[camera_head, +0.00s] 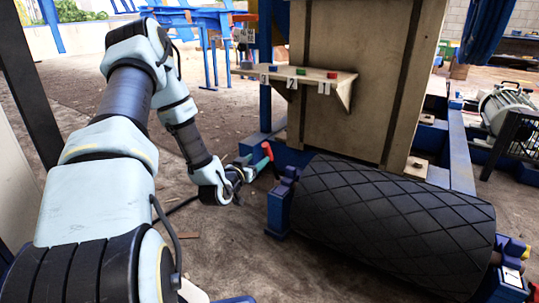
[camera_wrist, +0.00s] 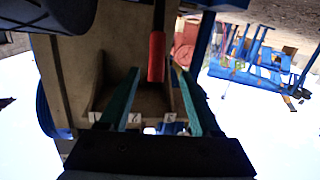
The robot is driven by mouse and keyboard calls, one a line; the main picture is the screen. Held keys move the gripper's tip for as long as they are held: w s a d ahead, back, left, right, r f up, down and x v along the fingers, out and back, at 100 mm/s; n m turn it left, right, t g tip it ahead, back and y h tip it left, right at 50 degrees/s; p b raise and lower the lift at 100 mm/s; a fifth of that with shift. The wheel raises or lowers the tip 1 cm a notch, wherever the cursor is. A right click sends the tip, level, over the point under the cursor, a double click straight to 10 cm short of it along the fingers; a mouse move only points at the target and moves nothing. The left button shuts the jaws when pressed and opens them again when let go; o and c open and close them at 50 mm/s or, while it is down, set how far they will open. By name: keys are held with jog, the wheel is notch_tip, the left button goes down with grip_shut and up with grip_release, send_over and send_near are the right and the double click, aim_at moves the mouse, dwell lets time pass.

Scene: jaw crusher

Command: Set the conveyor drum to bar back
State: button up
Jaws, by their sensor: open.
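The conveyor drum (camera_head: 390,225) is a black roller with a diamond-pattern surface, lying low at the right in the head view. A bar with a red grip (camera_head: 267,151) stands tilted by its left end mount. The red grip also shows in the wrist view (camera_wrist: 157,57), with a dark rod running up from it. My gripper (camera_head: 258,166) is beside the bar, low and just left of it. In the wrist view my gripper (camera_wrist: 154,70) has its two green fingers apart, and the red grip appears between them. I cannot tell whether they touch it.
A wooden shelf (camera_head: 335,80) with number labels and small coloured blocks is on the tan panel (camera_head: 350,130) behind the drum. A blue frame (camera_head: 455,150) stands around the panel. A motor (camera_head: 505,108) is at the far right. The floor (camera_head: 200,260) left of the drum is mostly clear.

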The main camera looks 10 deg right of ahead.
jog(key=shift+t+h, duration=0.3)
jog(key=shift+t, duration=0.2)
jog(key=b+x, duration=0.4)
jog(key=x, duration=0.7)
jog(key=shift+s+d+f, duration=0.1)
jog(key=shift+d+f, duration=0.05)
jog(key=shift+d, duration=0.05)
grip_shut()
dwell(0.7)
